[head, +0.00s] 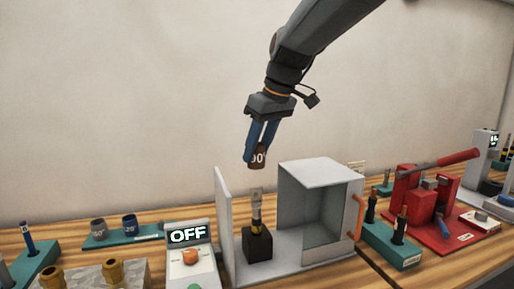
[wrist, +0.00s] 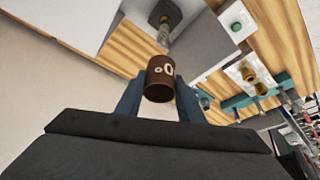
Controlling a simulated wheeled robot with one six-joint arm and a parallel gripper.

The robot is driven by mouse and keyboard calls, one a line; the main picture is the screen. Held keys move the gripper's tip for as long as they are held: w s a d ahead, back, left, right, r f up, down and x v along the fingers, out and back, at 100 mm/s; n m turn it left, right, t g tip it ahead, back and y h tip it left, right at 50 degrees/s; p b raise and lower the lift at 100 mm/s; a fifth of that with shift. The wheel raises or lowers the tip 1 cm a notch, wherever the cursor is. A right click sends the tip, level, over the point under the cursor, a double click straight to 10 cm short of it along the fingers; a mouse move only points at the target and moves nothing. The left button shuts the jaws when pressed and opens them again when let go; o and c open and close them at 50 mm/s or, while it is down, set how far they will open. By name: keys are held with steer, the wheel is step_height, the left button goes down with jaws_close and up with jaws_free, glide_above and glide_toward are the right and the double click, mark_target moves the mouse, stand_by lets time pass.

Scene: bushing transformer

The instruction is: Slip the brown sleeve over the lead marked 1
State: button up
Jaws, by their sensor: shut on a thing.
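My gripper (head: 256,158) is shut on the brown sleeve (head: 259,156), which carries white characters, partly hidden by a blue finger. In the wrist view the sleeve (wrist: 160,78) sits between the two blue fingertips. A lead (head: 256,208) with a metal tip and a yellowish band stands upright from a black block (head: 257,244). The sleeve is above the lead's tip, with a visible gap between them in the head view. In the wrist view the lead (wrist: 164,35) shows just beyond the sleeve. No number on the lead is readable.
A thin light panel (head: 223,215) stands left of the lead, and a grey open box (head: 313,205) with an orange handle stands right. A red lever press (head: 430,195) stands at right. The air around the gripper is clear.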

mark_target(258, 204)
steer(key=shift+s+d, duration=0.1)
stand_by(0.3)
steer(key=shift+f+b, duration=4.3)
steer(key=shift+f, duration=3.55)
steer(key=o, duration=1.1)
steer(key=v, duration=0.7)
steer(key=shift+r+b, duration=0.35)
steer(key=shift+b, duration=0.05)
steer(key=shift+s, duration=0.15)
